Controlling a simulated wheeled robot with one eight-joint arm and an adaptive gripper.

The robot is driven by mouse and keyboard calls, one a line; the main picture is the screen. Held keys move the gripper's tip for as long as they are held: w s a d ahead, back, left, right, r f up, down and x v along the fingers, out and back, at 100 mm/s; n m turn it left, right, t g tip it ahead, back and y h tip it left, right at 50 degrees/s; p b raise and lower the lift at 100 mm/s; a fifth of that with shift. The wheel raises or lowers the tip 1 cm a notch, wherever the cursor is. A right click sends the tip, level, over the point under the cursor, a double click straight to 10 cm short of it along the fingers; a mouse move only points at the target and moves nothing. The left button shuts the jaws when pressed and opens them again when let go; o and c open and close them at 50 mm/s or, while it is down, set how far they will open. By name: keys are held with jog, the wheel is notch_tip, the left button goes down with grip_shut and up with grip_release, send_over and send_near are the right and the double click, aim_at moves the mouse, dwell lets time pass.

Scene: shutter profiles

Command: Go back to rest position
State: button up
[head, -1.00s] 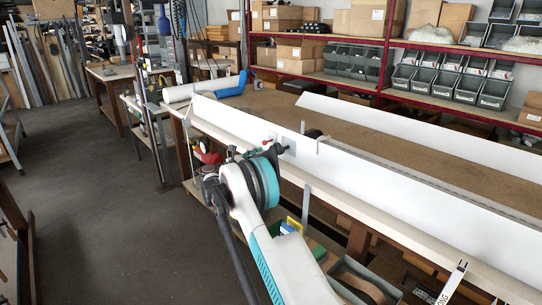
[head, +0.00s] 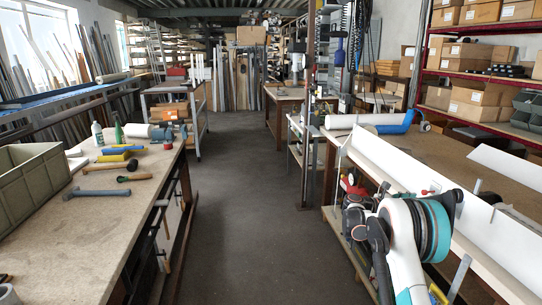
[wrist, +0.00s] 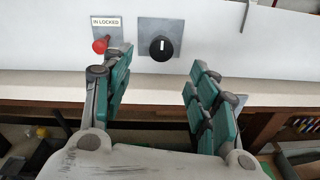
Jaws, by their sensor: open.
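My gripper (wrist: 156,78) is open and empty in the wrist view, with its two teal-padded fingers spread apart. Beyond the fingers is the white shutter profile (wrist: 225,55), which carries a black knob on a grey plate (wrist: 162,47), a red-tipped pin (wrist: 100,46) and a small label (wrist: 105,22) reading "IN LOCKED". The fingers look apart from the knob. In the head view my arm (head: 415,245) is at the lower right, beside the long white profile (head: 395,165) on the right bench. My fingertips are mostly hidden there behind the arm.
A left workbench (head: 110,215) holds a grey-green crate (head: 30,180), a hammer (head: 97,192) and bottles. A clear floor aisle (head: 255,200) runs between the benches. Red shelving (head: 470,125) with boxes stands behind the right bench (head: 440,150).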

jog(key=s+a+r+m+t+y, duration=0.4)
jog(key=s+a+r+m+y, duration=0.35)
jog(key=s+a+r, duration=0.85)
jog(key=s+a+f+m+t+y, duration=0.1)
jog(key=s+a+f+m+y, duration=0.1)
jog(key=s+a, duration=0.5)
jog(key=s+a+f+m+y, duration=0.3)
jog(key=s+a, duration=0.5)
jog(key=s, duration=0.5)
jog(key=s+a+f+m+t+y, duration=0.1)
jog(key=s+a+f+m+y, duration=0.2)
jog(key=s+a, duration=0.4)
jog(key=s+m+y, duration=0.1)
jog(key=s, duration=0.2)
jog(key=shift+a+t+y, duration=0.2)
jog(key=shift+t+y, duration=0.1)
jog(key=shift+y, duration=0.05)
